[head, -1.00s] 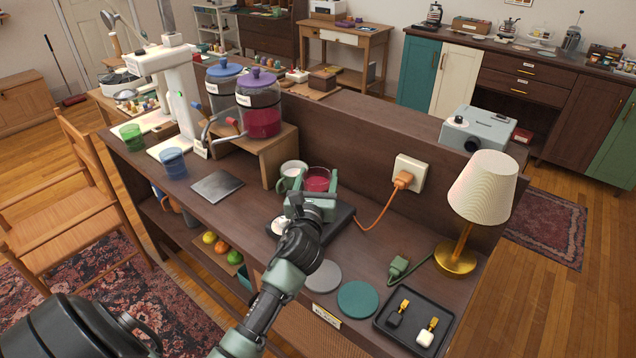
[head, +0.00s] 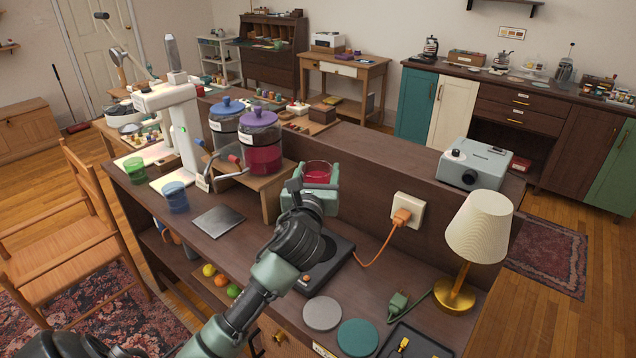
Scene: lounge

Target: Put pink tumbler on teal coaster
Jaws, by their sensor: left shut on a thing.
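The pink tumbler (head: 318,172), clear with pink-red contents, is upright in my left gripper (head: 311,186). The jaws are shut on its sides, and it is held up above the dark wooden counter (head: 250,240), in front of the raised back panel. My wrist hides its lower part. The teal coaster (head: 357,337) lies flat and bare near the counter's front edge, at the bottom of the head view, well below and right of the tumbler in the picture. My right gripper is not in view.
A grey coaster (head: 322,313) lies beside the teal one. A black tray (head: 415,342), a green plug (head: 398,302) and a lamp (head: 477,230) are to the right. A black plate-like device (head: 340,262) lies under my wrist. A wall socket (head: 408,212) has an orange cord.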

